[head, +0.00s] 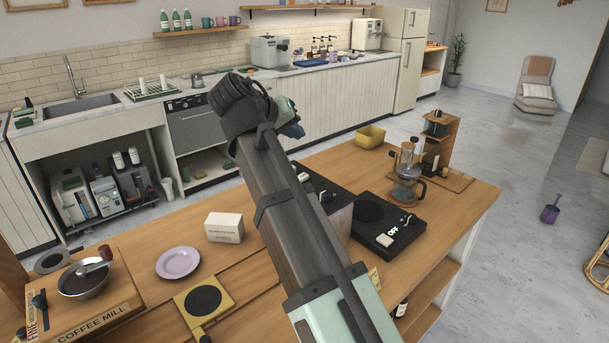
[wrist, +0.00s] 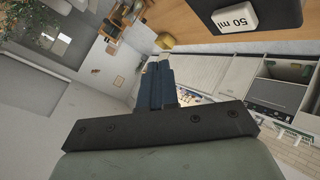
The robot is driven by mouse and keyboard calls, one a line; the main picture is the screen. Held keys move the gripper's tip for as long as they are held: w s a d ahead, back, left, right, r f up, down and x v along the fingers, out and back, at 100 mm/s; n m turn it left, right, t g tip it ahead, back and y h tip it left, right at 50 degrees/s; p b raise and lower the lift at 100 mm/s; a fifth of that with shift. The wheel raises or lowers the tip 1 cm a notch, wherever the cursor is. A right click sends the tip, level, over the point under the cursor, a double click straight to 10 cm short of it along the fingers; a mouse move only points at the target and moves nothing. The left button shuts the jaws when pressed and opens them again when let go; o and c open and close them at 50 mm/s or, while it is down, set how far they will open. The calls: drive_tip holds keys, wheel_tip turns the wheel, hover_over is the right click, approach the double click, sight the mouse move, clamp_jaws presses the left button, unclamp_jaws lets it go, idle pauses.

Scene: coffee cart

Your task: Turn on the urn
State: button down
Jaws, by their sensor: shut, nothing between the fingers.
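I cannot pick out an urn for certain; my arm hides the middle of the cart in the head view. A black-topped box with a grey side (head: 338,220) is partly hidden behind my arm. Beside it is a flat black hot plate (head: 372,232) with a white switch and the word OFF. My gripper (head: 295,128) is raised above the cart, apart from these things. Its dark blue fingers (wrist: 155,85) are together and empty in the wrist view.
A glass coffee maker (head: 407,172) stands at the hot plate's far end, near a wooden stand (head: 447,135). A yellow container (head: 370,136) is at the back edge. A white box (head: 225,227), a purple plate (head: 178,263) and a yellow-based scale (head: 203,301) lie left of my arm.

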drive_tip(key=shift+w+d+f, duration=0.15)
drive_tip(key=shift+f, duration=1.3)
drive_tip(key=shift+w+d+f, duration=0.2)
drive_tip(key=shift+f, duration=1.25)
drive_tip(key=shift+w+d+f, duration=0.15)
drive_tip(key=shift+f, duration=1.3)
drive_tip(key=shift+w+d+f, duration=0.1)
drive_tip(key=shift+f, duration=0.65)
drive_tip(key=shift+r, duration=0.15)
drive_tip(key=shift+r, duration=0.65)
drive_tip(key=shift+r, duration=0.1)
drive_tip(key=shift+s+a+r, duration=0.1)
drive_tip(key=shift+r, duration=0.7)
drive_tip(key=shift+s+a+r, duration=0.15)
drive_tip(key=shift+r, duration=0.6)
drive_tip(key=shift+s+a+r, duration=0.1)
drive_tip(key=shift+r, duration=0.7)
